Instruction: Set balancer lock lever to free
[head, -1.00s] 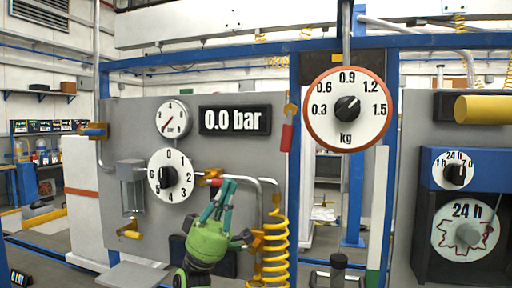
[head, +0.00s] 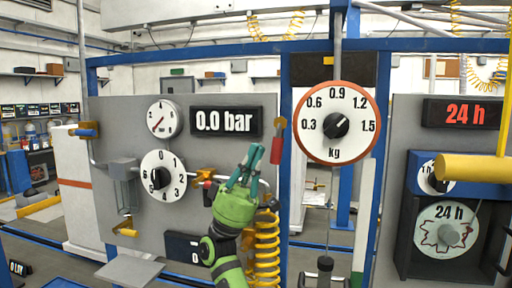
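A red lever handle (head: 277,151) hangs nearly straight down from a yellow pivot on the blue post, just left of the round kg dial (head: 337,123). It looks like the balancer lock lever, but no label is readable. My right gripper (head: 257,149), green with teal fingers, is raised in front of the grey panel. Its fingers point up and slightly right, with a small gap between the tips and nothing seen in them. In the picture the tips are just left of the red handle and look apart from it; depth is unclear. My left gripper is out of view.
A yellow coiled hose (head: 266,250) hangs beside my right wrist. A yellow cylinder (head: 486,168) juts in at the right.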

